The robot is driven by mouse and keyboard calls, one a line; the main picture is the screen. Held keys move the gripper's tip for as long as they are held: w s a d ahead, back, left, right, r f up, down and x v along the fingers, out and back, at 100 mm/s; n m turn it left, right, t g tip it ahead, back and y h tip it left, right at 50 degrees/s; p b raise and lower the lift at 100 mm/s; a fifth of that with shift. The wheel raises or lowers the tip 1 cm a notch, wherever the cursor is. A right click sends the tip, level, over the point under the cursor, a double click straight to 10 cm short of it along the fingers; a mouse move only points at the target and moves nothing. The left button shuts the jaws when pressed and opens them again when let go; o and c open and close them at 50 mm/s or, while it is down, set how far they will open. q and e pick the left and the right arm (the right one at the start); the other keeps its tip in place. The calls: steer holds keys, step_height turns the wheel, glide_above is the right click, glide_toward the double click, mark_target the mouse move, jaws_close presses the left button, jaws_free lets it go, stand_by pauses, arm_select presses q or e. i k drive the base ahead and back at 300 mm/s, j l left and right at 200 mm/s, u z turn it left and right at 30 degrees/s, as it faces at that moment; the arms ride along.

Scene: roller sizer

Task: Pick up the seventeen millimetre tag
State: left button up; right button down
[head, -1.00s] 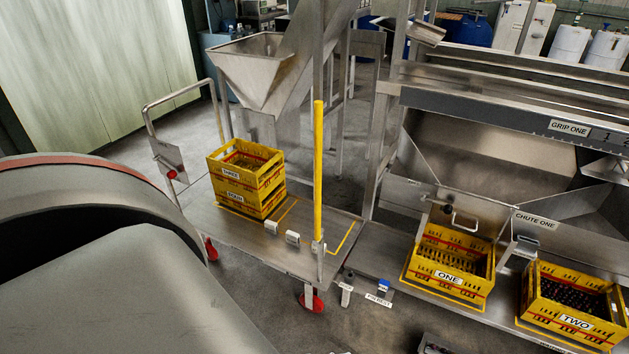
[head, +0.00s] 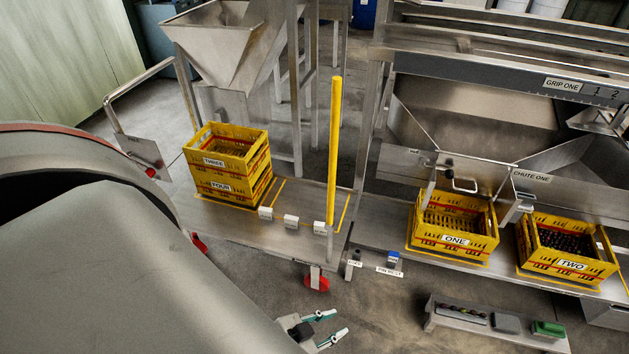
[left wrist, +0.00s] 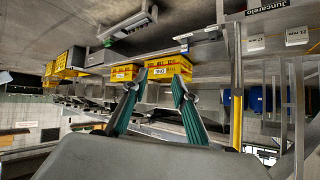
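Three small white tags stand in a row on the steel trolley deck (head: 235,215) in the head view: a left one (head: 265,212), a middle one (head: 291,221) and a right one (head: 320,228) by the yellow post. Their print is too small to read there, so I cannot tell which is the seventeen millimetre tag. In the left wrist view one tag (left wrist: 297,36) reads 21 mm; another white tag (left wrist: 255,44) beside it is unreadable. My left gripper (head: 335,323) is open and empty, low in front of the trolley; its spread fingers also show in the left wrist view (left wrist: 158,78). My right gripper is out of view.
A yellow post (head: 334,140) rises at the trolley's right end. Stacked yellow crates THREE (head: 214,162) and FOUR (head: 221,187) stand on its left. Crates ONE (head: 455,240) and TWO (head: 571,265) sit under the chutes. A low bench (head: 470,335) stands front right. Floor between is clear.

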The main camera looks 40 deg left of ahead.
mark_target(320, 229)
steer(key=k+j+z, duration=0.1)
steer(key=j, duration=0.35)
steer(key=k+j+z, duration=0.1)
steer(key=j, duration=0.35)
steer(key=k+j, duration=0.2)
steer(key=j, duration=0.2)
steer(key=i+z, duration=0.05)
